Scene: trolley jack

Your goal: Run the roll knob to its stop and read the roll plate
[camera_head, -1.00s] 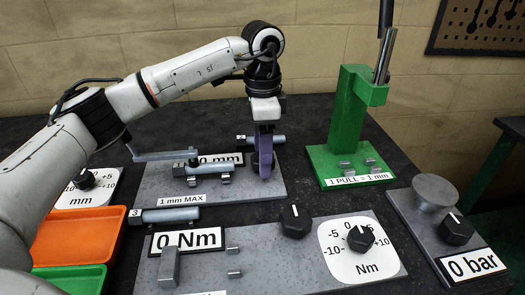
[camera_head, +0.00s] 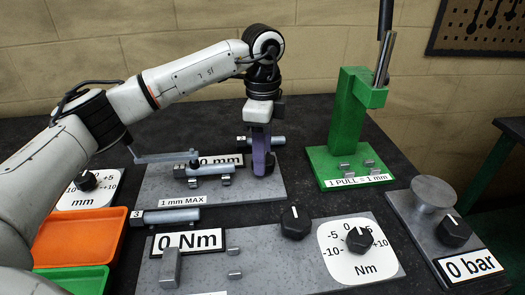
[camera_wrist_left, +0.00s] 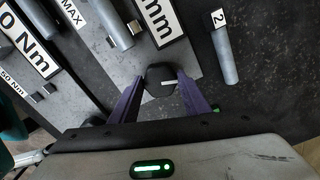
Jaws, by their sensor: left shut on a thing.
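My left gripper (camera_head: 264,168) points straight down over the back grey plate (camera_head: 160,184), its purple fingers shut on a black knob. The knob (camera_wrist_left: 161,76) shows between the fingertips in the left wrist view, with a white line on its top; the fingers hide it in the head view. A white reading plate (camera_head: 228,160) beside the gripper shows "0 mm" in the head view, partly covered by the cylinder in front of it. In the wrist view its digit is cut off and "mm" shows. No label reading "roll" is legible. My right gripper is not in view.
A front plate carries a "0 Nm" sign (camera_head: 188,241), a black knob (camera_head: 295,222) and a ±10 Nm dial (camera_head: 359,240). A green jack stand (camera_head: 348,115) stands right of the gripper. A "0 bar" unit (camera_head: 470,266) is at right, orange (camera_head: 82,236) and green trays at left.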

